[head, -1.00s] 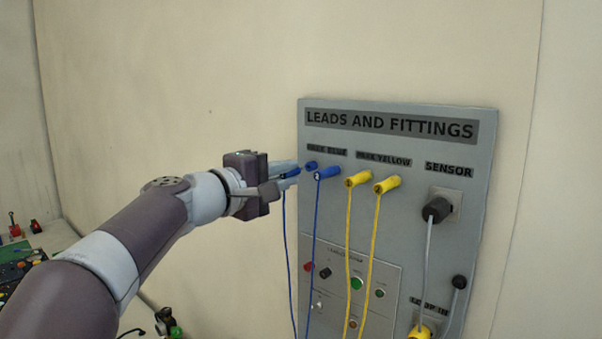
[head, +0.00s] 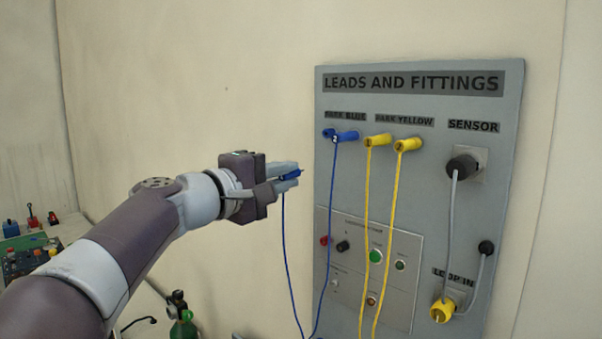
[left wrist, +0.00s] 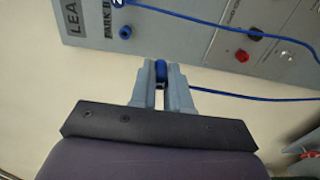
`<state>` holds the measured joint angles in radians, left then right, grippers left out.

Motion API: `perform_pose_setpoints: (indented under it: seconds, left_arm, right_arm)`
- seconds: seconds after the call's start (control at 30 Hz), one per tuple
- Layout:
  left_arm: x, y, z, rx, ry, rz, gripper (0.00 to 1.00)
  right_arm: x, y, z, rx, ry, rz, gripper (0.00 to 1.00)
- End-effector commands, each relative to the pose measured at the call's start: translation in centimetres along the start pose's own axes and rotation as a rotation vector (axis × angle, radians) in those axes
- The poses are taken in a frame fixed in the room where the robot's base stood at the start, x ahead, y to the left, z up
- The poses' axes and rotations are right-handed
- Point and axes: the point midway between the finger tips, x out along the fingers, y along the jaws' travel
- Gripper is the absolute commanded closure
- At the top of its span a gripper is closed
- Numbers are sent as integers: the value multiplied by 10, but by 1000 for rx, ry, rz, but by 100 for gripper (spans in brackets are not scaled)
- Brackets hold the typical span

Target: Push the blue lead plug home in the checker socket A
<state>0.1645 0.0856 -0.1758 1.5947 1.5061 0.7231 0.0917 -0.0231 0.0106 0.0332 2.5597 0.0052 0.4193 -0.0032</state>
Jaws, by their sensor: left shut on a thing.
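My left gripper (head: 290,178) is shut on a blue lead plug (head: 291,175), held in the air left of the panel. The plug also shows between the fingertips in the left wrist view (left wrist: 161,70). Its blue lead hangs down from it. A second blue plug (head: 346,136) sits in a park socket under PARK BLUE, and the blue socket (head: 328,133) beside it is empty. A small tester plate (head: 337,262) with a red socket (head: 324,240) and a black socket (head: 343,246) is lower on the panel; its lettering is too small to read, so I cannot tell socket A. My right gripper is not in view.
The grey LEADS AND FITTINGS panel (head: 325,190) stands against a pale wall. Two yellow plugs (head: 393,142) and a sensor plug (head: 463,167) have hanging leads. A green cylinder (head: 183,327) is at the bottom. Free air lies left of the panel.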

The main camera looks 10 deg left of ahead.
Motion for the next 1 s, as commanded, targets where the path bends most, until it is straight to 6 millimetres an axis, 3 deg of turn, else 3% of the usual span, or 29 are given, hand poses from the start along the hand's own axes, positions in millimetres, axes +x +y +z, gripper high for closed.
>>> perform_pose_setpoints:
  seconds: [0.03,0.1,0.2,0.3,0.7,0.87,1.0]
  left_arm:
    - [-5,-52,-1,-3,6,0,100]
    - [-12,-83,-2,-8,10,0,100]
    - [-20,-120,-2,-13,10,-2,100]
    - [-25,-143,0,-15,3,-4,100]
    - [-26,-147,5,-1,-29,-7,100]
    - [-26,-150,5,-1,-28,-5,100]
    - [-9,-148,6,-3,-31,-8,100]
  right_arm:
    - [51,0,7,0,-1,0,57]
    - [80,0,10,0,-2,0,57]
    - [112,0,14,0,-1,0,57]
    - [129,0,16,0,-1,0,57]
    - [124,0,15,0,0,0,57]
    - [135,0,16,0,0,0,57]
    - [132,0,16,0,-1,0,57]
